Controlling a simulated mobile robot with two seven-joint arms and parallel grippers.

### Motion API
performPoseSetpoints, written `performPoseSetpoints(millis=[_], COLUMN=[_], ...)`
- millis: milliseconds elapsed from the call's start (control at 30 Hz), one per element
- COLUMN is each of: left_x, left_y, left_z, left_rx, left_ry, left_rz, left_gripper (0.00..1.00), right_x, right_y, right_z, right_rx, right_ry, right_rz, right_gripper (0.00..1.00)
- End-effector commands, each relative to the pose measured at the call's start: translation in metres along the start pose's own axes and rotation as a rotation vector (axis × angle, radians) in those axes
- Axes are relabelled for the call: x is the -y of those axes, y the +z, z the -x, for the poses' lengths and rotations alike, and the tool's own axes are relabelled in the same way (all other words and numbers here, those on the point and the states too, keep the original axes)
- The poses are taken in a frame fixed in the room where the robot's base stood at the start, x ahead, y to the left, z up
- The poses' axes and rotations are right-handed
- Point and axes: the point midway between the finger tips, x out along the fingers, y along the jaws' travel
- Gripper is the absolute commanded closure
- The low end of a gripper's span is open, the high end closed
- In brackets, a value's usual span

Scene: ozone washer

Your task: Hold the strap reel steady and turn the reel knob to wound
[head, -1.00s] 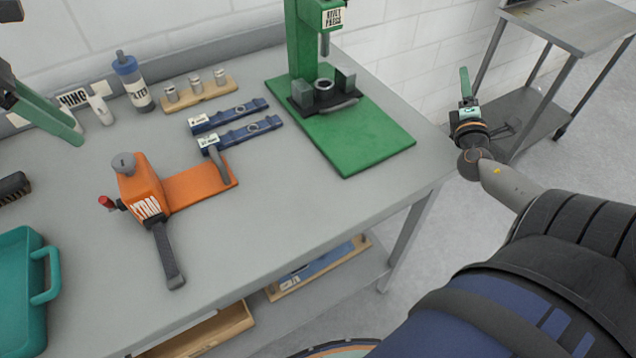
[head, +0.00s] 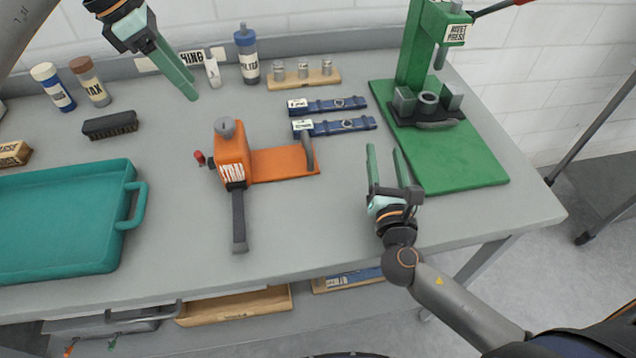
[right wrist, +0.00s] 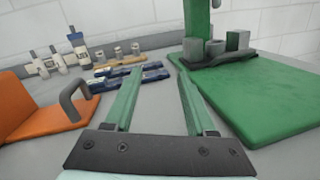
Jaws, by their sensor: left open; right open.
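The orange strap reel (head: 234,160) stands on the grey bench, with its label facing me and a dark strap (head: 239,220) hanging down its front onto the bench. A grey knob (head: 225,127) sits on its top. Its flat orange base plate (head: 280,163) reaches right to a grey upright handle (head: 308,152); plate (right wrist: 35,115) and handle (right wrist: 75,103) also show in the right wrist view. My left gripper (head: 191,92) is above the bench, behind and left of the reel, empty. My right gripper (head: 384,150) is open and empty, right of the plate and apart from it.
The green rivet press (head: 450,150) stands just right of my right gripper. Two blue straps (head: 335,126) lie behind the plate. A teal tray (head: 65,225), a brush (head: 110,124) and bottles (head: 247,55) are around the left and back.

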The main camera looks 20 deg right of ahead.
Motion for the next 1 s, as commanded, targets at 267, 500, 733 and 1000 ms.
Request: performPoseSetpoints(millis=[267,500,733,1000], left_x=[0.000,0.000,0.000,0.000], left_y=[0.000,0.000,0.000,0.000], left_z=[0.000,0.000,0.000,0.000], left_rx=[0.000,0.000,0.000,0.000], left_ry=[0.000,0.000,0.000,0.000], left_rz=[0.000,0.000,0.000,0.000], left_gripper=[0.50,0.50,0.50,0.50], right_x=[-0.096,-0.124,-0.130,-0.138], right_y=[-0.024,-0.036,-0.038,-0.043], right_z=[0.039,0.056,0.032,-0.021], right_rx=[-0.041,-0.060,-0.057,-0.059], right_ry=[0.119,0.179,0.181,0.180], right_rz=[0.312,0.433,0.441,0.441], right_gripper=[0.44,0.44,0.44,0.44])
